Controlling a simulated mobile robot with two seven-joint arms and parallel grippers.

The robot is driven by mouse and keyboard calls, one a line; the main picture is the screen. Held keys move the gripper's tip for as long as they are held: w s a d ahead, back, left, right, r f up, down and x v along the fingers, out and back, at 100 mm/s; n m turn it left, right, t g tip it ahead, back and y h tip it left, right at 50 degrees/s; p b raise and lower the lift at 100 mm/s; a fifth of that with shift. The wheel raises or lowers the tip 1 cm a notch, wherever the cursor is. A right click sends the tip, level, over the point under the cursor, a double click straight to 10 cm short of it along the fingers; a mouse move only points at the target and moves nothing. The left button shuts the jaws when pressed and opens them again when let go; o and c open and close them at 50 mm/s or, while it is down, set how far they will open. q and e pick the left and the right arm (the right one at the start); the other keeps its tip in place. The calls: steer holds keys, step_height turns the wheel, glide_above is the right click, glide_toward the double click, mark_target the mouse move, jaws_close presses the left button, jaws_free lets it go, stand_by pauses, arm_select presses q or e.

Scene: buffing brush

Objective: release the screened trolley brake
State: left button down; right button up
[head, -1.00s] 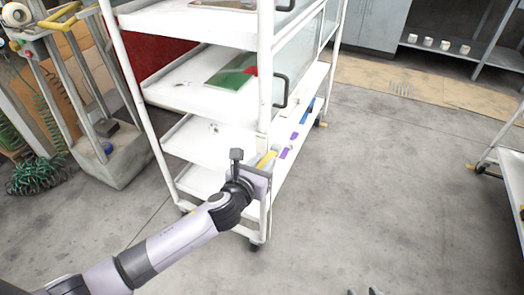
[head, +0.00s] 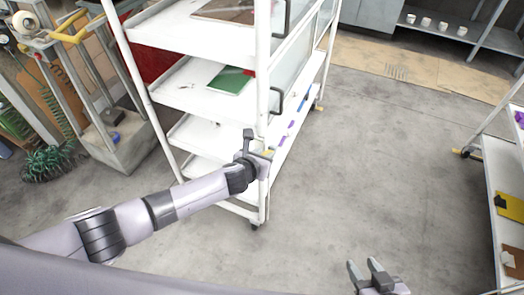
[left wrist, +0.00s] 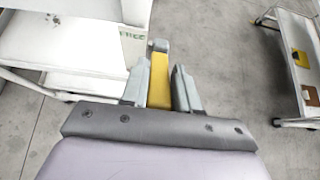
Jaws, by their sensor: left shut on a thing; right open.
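The tall white trolley (head: 262,100), with several shelves and glazed side panels, stands left of centre in the head view. My left gripper (head: 257,150) is beside its near corner post, low down. A yellow tab (head: 319,107) sits by the trolley's far caster. A near caster (head: 255,224) shows below my gripper. My right gripper (head: 368,274) is open and empty, low in the head view.
A second white trolley (head: 491,180) at the right carries a yellow clipboard (head: 510,207). Blue and purple items lie along the first trolley's lower shelf. A rack with a heavy base (head: 120,158) and a green coil (head: 48,162) stand at the left. The floor between the trolleys is clear.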

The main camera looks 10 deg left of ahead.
arm_select(q)
steer(key=shift+w+r+p, duration=0.15)
steer(key=shift+r+p, duration=0.1)
steer(key=shift+p, duration=0.25)
steer(key=shift+g, duration=0.3)
steer(key=c, duration=0.9)
jaws_free()
steer(key=shift+f, duration=0.1)
steer(key=shift+v, duration=3.6)
